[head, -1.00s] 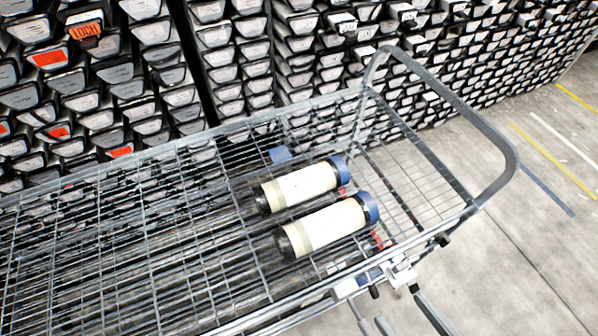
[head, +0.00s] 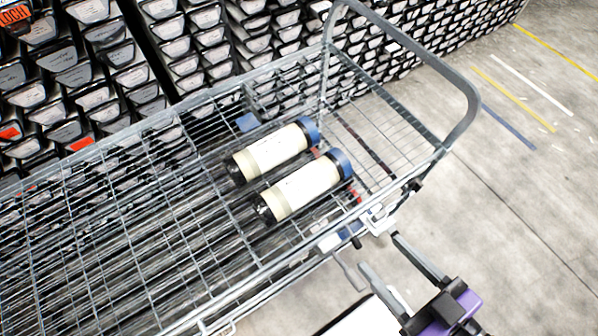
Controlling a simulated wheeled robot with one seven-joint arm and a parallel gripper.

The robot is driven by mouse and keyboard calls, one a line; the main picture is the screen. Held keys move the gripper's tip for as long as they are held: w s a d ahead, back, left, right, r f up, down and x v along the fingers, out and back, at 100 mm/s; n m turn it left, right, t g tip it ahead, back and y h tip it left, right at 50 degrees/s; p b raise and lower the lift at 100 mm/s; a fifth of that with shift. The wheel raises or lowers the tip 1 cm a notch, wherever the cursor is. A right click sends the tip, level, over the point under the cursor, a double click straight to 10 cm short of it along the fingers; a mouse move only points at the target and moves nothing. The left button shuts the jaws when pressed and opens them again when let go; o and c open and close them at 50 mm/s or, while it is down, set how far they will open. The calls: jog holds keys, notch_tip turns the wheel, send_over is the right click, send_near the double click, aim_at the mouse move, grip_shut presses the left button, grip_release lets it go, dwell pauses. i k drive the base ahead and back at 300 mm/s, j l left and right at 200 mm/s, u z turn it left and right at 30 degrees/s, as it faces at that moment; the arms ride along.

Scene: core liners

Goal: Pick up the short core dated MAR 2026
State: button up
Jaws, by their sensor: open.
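Two short cores lie side by side in the wire cart (head: 180,115), each a tube with a cream label, a blue cap at the upper right end and a dark lower left end. The far core (head: 270,152) is nearer the racks. The near core (head: 303,188) is closer to the cart's front rail. The writing on both labels is too small to read, so I cannot tell which is dated MAR 2026. My gripper (head: 382,252) is at the lower right, outside the cart's front rail, its two grey fingers apart and empty, pointing up and left toward the near core.
Racks of stacked core trays (head: 210,50) stand close behind the cart. The cart's raised tube handle (head: 462,90) rises at the right. A small blue piece (head: 247,122) is by the far core. Bare floor (head: 520,220) with painted lines lies at the right.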

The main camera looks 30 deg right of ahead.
aim_at(245, 166)
jog(key=i+j+u, duration=0.45)
jog(key=i+j, duration=0.4)
jog(key=j, duration=0.1)
